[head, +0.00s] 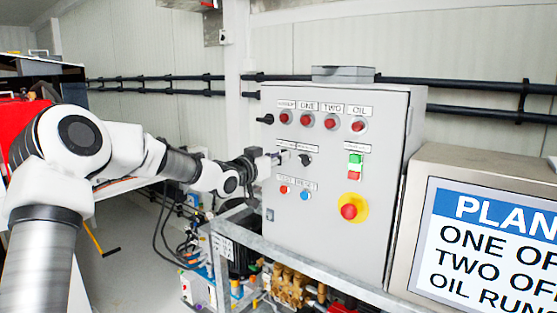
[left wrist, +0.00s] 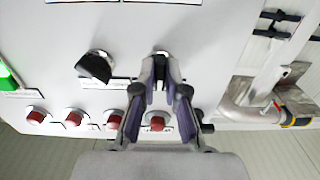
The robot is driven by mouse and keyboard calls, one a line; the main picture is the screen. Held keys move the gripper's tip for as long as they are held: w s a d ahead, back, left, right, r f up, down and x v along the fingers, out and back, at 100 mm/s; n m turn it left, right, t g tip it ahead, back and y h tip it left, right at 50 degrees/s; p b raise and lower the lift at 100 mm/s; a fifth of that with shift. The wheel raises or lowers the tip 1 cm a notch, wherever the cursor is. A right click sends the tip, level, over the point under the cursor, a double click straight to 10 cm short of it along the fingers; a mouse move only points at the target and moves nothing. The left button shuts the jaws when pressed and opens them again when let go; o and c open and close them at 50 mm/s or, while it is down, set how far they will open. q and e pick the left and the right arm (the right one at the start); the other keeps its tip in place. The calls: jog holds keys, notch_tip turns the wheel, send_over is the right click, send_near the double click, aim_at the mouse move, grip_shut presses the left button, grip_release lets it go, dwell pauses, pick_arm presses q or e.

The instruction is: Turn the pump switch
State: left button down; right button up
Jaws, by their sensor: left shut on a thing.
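The grey control panel (head: 330,235) stands in front of me. My left gripper (head: 280,156) reaches it from the left, at the left of two switches in the middle row. In the left wrist view the fingers (left wrist: 160,66) come together at the panel face, shut on that pump switch, which is mostly hidden between and behind them. A silvery round rim (left wrist: 161,52) shows just past the fingertips. The other black rotary switch (head: 305,160) is free beside it; it also shows in the left wrist view (left wrist: 95,66), with its handle slanted. My right gripper is not in view.
Red lamps (head: 331,122) line the panel's upper part. Green and red buttons (head: 355,165), a yellow-ringed red emergency stop (head: 349,210) and small red and blue buttons (head: 305,196) sit nearby. A metal frame rail (head: 300,262) runs below. A plant sign (head: 490,245) stands at right.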

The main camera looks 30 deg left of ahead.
pick_arm(q)
jog(key=shift+f, duration=0.1)
jog(key=c, duration=1.2)
grip_release()
jog(key=shift+w, duration=0.1)
jog(key=s, duration=0.7)
jog(key=shift+s+a, duration=0.15)
jog(key=shift+a, duration=0.05)
jog(key=shift+s+a+f, duration=0.1)
